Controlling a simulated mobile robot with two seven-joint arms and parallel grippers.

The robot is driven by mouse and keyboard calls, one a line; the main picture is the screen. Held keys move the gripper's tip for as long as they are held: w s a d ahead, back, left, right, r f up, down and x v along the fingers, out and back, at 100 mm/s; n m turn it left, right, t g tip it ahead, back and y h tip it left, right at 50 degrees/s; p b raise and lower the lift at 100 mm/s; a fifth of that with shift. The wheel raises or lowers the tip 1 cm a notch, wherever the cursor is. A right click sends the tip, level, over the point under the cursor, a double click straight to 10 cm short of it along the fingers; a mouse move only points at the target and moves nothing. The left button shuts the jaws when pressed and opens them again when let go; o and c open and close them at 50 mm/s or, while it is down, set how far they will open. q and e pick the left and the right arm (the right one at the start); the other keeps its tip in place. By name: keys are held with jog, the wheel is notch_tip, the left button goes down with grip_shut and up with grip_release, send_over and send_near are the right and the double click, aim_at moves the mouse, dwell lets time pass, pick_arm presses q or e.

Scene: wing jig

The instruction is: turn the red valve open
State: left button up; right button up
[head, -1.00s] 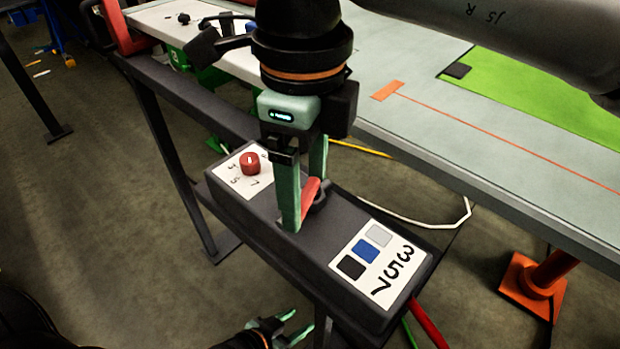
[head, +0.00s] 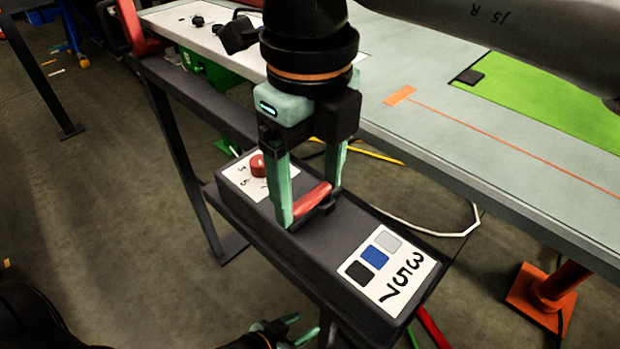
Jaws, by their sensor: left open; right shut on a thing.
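The red valve handle (head: 312,198) is a short bar on top of a dark grey box (head: 345,215), in the middle of the head view. My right gripper (head: 312,205) comes down from above with its green fingers on either side of the handle, shut on it. The handle's base is partly hidden by the fingers. My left gripper (head: 303,333) is low in the picture, open and empty, beside the box's support and away from the valve.
The box also carries a red round knob (head: 258,164) on a numbered white plate, and a plate (head: 388,268) with grey, blue and black squares. A long grey table (head: 450,150) runs behind. An orange stand (head: 545,290) is at right.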

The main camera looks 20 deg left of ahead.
aim_at(310, 196)
jog(key=o, duration=1.2)
jog(key=shift+o, duration=0.2)
notch_tip(310, 196, up, 13)
jog(key=p, duration=0.3)
jog(key=shift+f, duration=0.2)
